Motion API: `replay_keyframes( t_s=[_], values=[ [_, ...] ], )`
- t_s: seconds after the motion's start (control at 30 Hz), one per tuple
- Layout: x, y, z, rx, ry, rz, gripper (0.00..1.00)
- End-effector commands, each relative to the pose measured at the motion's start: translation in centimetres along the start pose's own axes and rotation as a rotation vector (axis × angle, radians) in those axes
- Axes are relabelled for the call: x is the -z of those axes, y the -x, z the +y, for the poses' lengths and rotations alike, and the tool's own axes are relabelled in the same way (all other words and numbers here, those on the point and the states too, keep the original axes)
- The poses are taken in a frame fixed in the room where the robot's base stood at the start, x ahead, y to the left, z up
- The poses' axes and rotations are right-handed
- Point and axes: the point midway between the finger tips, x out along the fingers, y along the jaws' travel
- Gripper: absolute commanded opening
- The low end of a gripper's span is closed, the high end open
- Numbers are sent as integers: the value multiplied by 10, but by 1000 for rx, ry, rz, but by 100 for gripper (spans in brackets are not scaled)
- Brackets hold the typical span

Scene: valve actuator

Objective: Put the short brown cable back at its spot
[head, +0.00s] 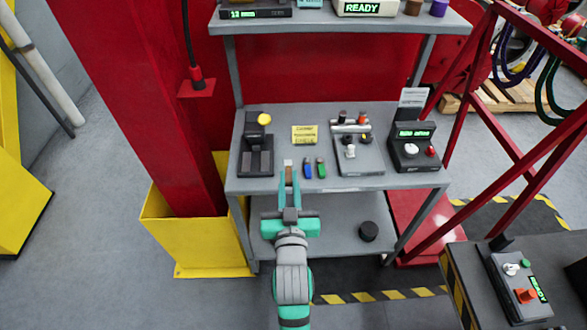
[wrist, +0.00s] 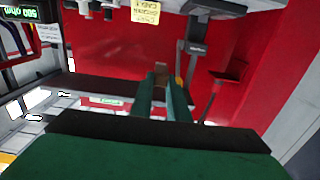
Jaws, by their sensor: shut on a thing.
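The short brown cable (head: 289,174) is a small brown piece with a pale end, between the fingertips of my gripper (head: 289,184) at the front left of the shelf top. My gripper is shut on it. In the wrist view the brown piece (wrist: 161,76) shows between the two teal fingers, its lower part hidden by them. A blue cable piece (head: 307,168) and a green one (head: 321,168) stand side by side just right of the held one. I cannot tell whether the brown cable touches the shelf.
A black device with a yellow knob (head: 256,150) stands close on the left. A yellow note (head: 304,134) lies behind. A grey panel with knobs (head: 355,150) and a black meter box (head: 412,147) stand right. A red column (head: 150,90) rises left of the shelf (head: 228,170).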

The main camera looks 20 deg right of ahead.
Motion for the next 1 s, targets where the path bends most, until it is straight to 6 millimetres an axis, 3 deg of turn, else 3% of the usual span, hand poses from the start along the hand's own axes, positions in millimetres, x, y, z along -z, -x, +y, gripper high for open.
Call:
replay_keyframes(
  t_s=[0.37, 0.5, 0.7, 1.0],
  values=[
    [-36, -80, 13, 1, -1, -1, 0],
    [-62, -98, 17, 0, 0, -3, 0],
    [-84, -116, 21, 0, 0, -1, 0],
    [-105, -124, 23, 0, 0, -3, 0]
  ],
)
